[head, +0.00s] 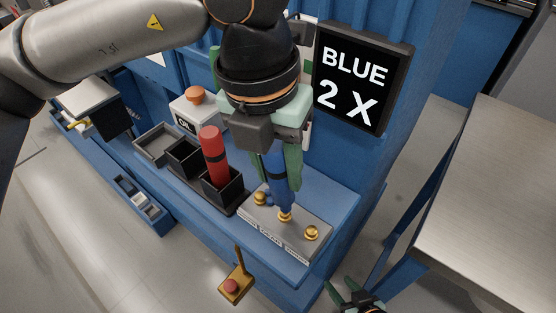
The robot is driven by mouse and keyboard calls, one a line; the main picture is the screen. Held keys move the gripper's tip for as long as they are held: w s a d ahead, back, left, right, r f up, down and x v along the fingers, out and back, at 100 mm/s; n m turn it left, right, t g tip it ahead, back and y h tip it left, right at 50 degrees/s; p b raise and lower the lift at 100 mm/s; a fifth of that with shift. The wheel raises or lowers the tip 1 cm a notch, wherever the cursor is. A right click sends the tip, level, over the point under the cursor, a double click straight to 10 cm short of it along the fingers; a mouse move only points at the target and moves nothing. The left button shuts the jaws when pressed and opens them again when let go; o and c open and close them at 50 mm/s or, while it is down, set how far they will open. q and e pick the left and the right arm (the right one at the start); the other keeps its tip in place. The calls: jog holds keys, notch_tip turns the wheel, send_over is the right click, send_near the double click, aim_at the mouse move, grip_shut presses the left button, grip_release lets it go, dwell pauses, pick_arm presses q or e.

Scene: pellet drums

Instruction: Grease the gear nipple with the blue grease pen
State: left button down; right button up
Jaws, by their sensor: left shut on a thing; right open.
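My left gripper (281,168) points down and is shut on the blue grease pen (277,190). The pen's narrow tip points down at the middle brass nipple (285,216) on a grey block; I cannot tell whether it touches. A left nipple (259,198) and a right nipple (312,233) flank it. A small blue spot shows beside the left nipple. The labels on the block's front are too small to read, so I cannot tell which nipple is the gear one. My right gripper (357,296) is open and empty at the bottom edge, partly cut off.
A red pen (214,155) stands in a black holder (222,189) beside empty-looking black slots. A sign (352,78) reads "BLUE 2 X". A grey tray (157,144) and an orange-capped white container (193,112) stand behind. A metal table (490,190) stands right.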

aim_at(278, 142)
dwell(0.5)
pick_arm(q)
jog(key=shift+f+b, duration=0.65)
jog(key=shift+b, duration=0.25)
dwell(2.0)
jog(key=shift+r+p, duration=2.1)
jog(key=shift+r, duration=1.55)
jog(key=c, duration=1.1)
grip_release()
grip_shut()
